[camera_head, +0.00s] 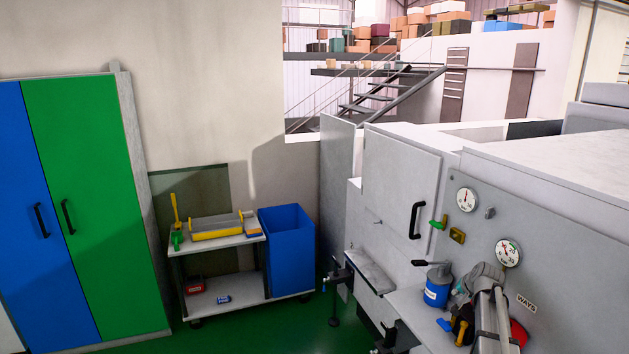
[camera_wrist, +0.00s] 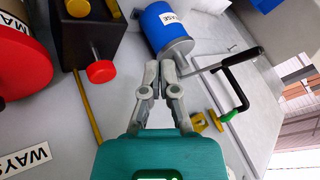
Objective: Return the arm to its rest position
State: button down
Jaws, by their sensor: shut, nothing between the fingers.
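My gripper (camera_wrist: 165,68) shows in the wrist view, with its teal body at the bottom and its two grey fingers shut together and empty. The fingertips lie just below the blue grease can (camera_wrist: 166,28) in that picture; I cannot tell the true gap. In the head view my arm (camera_head: 492,318) is bent over the machine's ledge at the lower right. The same blue can (camera_head: 437,290) stands on the ledge to the left of my arm. My fingers are hard to make out in the head view.
Around my gripper are a black box with a red knob (camera_wrist: 101,72), a red round container (camera_wrist: 22,68) and a black handle (camera_wrist: 236,88). Gauges (camera_head: 467,199) sit on the machine's front. A cart (camera_head: 225,300) and a blue bin (camera_head: 288,250) stand left, with open floor before them.

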jog(key=s+a+f+n+g+b, duration=0.2)
jog(key=s+a+f, duration=0.1)
jog(key=s+a, duration=0.5)
jog(key=s+a+f+n+g+b, duration=0.2)
jog(key=s+a+f+n+g, duration=0.1)
jog(key=s+a, duration=0.6)
jog(key=s+a+f+n+g+b, duration=0.2)
jog(key=s+a+f, duration=0.3)
jog(key=s+a, duration=0.4)
jog(key=a, duration=0.3)
jog(key=shift+n+g+b, duration=0.3)
jog(key=shift+n, duration=0.1)
jog(key=shift+w, duration=0.1)
jog(key=w+d+r+m+t+p, duration=0.2)
jog(key=w+d+r+p, duration=0.2)
jog(key=w+d, duration=0.5)
jog(key=w+d+r+m+t+p, duration=0.2)
jog(key=w+d+r, duration=0.2)
jog(key=d, duration=0.6)
jog(key=w+d+r+m+t+p, duration=0.2)
jog(key=w+d+r+m+p, duration=0.1)
jog(key=w+d, duration=0.6)
jog(key=w+d+r+m+t+h+p, duration=0.1)
jog(key=w+d+r+m+t+p, duration=0.1)
jog(key=w+d+r, duration=0.4)
jog(key=d+t, duration=0.1)
jog(key=d, duration=0.3)
jog(key=shift+w+d+m, duration=0.2)
jog(key=shift+d+m, duration=0.15)
jog(key=shift+m, duration=0.05)
